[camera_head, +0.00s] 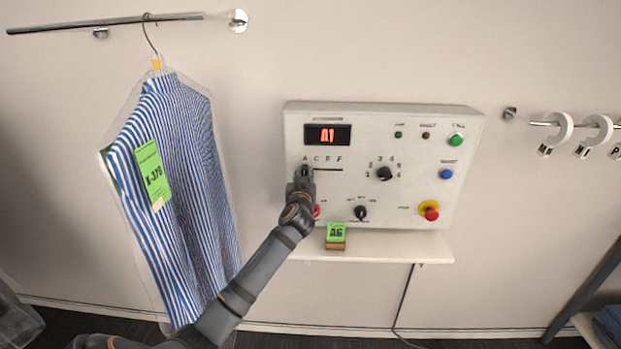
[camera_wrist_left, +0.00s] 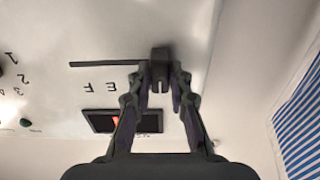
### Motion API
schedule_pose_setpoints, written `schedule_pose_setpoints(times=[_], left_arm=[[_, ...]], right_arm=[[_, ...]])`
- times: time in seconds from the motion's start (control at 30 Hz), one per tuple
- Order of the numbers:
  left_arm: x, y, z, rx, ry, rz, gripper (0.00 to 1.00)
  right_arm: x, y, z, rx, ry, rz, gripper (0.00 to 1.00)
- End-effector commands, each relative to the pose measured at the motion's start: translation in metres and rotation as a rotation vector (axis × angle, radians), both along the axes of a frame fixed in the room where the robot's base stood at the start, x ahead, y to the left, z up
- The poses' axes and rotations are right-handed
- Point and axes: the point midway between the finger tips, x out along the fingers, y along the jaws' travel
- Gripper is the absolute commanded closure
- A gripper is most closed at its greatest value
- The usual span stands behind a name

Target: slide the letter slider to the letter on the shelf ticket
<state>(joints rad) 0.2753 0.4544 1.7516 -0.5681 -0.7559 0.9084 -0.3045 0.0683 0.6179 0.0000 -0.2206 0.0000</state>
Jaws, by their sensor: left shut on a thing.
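The control panel (camera_head: 440,122) is a white box on the wall. Its letter slider (camera_wrist_left: 160,62) has a dark knob at the left end of a slot, under the letter A in the head view. My left gripper (camera_head: 306,175) is shut on this knob; its two fingers (camera_wrist_left: 160,85) sit either side of it in the wrist view. The red display (camera_head: 328,135) reads A1. The shelf ticket (camera_head: 336,232) is green, reads A6 and stands on the shelf (camera_head: 405,246) below the panel. My right gripper is not in view.
A numbered black knob (camera_head: 384,173) is right of the slider. A lower black knob (camera_head: 361,212), blue button (camera_head: 446,174) and red stop button (camera_head: 431,213) are nearby. A bagged striped shirt (camera_head: 185,170) hangs left of my arm.

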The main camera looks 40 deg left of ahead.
Motion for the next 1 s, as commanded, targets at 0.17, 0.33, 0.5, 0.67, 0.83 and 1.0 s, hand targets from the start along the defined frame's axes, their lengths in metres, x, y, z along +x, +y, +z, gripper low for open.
schedule_pose_setpoints(times=[0.17, 0.33, 0.5, 0.67, 0.83, 1.0], left_arm=[[0.0, 0.001, 0.0, 0.005, 0.004, 0.003, 1.0], [0.0, 0.001, 0.0, 0.004, 0.003, 0.002, 0.62], [0.0, 0.0, 0.0, 0.003, 0.003, 0.0, 0.58], [-0.001, -0.001, 0.0, 0.003, 0.002, -0.001, 0.58], [-0.02, -0.013, -0.001, 0.003, 0.003, -0.002, 0.58], [-0.057, -0.035, -0.001, 0.003, 0.003, -0.002, 0.58]], right_arm=[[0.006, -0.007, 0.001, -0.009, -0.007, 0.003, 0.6], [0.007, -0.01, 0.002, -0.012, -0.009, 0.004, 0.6], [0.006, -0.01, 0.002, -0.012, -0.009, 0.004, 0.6], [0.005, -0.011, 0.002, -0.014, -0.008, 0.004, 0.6], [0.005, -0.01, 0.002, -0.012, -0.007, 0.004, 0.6], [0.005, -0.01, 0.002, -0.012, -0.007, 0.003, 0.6]])
